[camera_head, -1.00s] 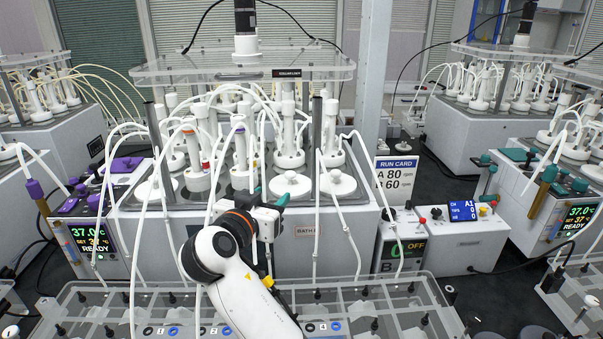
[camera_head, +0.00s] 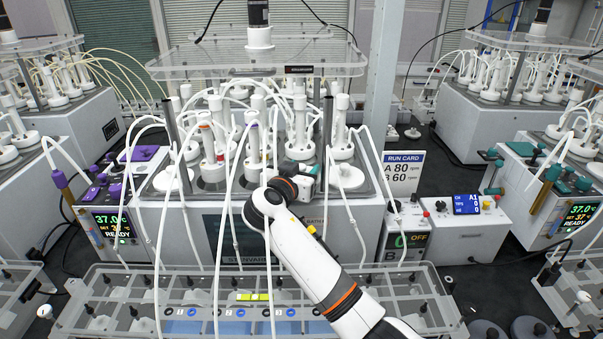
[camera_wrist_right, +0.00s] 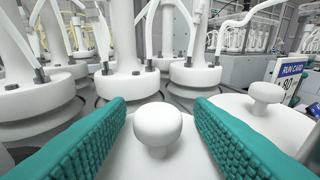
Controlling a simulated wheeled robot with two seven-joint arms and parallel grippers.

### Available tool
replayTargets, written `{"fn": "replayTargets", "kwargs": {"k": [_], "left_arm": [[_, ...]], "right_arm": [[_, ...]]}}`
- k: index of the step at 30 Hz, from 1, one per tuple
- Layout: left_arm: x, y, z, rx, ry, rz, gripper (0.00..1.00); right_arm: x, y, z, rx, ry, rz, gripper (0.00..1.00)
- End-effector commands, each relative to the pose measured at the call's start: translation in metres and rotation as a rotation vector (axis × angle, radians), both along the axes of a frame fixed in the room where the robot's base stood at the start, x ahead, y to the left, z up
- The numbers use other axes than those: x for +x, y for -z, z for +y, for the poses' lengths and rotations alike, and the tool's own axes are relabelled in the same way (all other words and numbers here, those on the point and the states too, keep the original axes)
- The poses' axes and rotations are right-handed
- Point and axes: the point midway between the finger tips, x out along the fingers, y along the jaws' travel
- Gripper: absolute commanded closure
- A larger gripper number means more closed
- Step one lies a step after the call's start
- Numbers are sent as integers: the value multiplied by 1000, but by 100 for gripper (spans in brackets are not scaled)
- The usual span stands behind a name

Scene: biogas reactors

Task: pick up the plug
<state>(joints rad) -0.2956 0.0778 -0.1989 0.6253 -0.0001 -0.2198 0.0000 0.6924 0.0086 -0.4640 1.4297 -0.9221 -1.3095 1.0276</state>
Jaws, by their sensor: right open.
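A white plug with a round knob (camera_wrist_right: 158,126) sits in the bath top, between my right gripper's open teal fingers in the right wrist view. The fingers stand apart on either side of the knob, with a gap visible at each side. In the head view my right gripper (camera_head: 304,172) is at the front edge of the bath and hides most of this plug. A similar white plug (camera_head: 347,177) sits to its right, also seen in the wrist view (camera_wrist_right: 265,98). Another one (camera_head: 172,180) sits at the left. My left gripper is not in view.
White reactor vessels (camera_wrist_right: 130,80) with tubes stand close behind the plug. White tubes hang down over the bath front (camera_head: 180,240). A clear rack (camera_head: 110,275) lies in front, and a run card (camera_head: 403,175) stands at the right. A clear shelf (camera_head: 255,62) is overhead.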

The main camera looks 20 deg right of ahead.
Motion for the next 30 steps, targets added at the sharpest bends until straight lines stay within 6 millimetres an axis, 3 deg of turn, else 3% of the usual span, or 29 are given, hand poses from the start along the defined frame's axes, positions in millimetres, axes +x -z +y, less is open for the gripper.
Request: {"fn": "replayTargets", "kwargs": {"k": [6,15,24,30], "left_arm": [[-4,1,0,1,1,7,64],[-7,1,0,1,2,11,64],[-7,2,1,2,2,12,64],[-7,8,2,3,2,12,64]], "right_arm": [[1,1,0,0,-1,0,54],[0,1,0,0,0,0,100],[0,-2,0,1,0,-1,100],[1,-19,0,3,2,-4,100]]}}
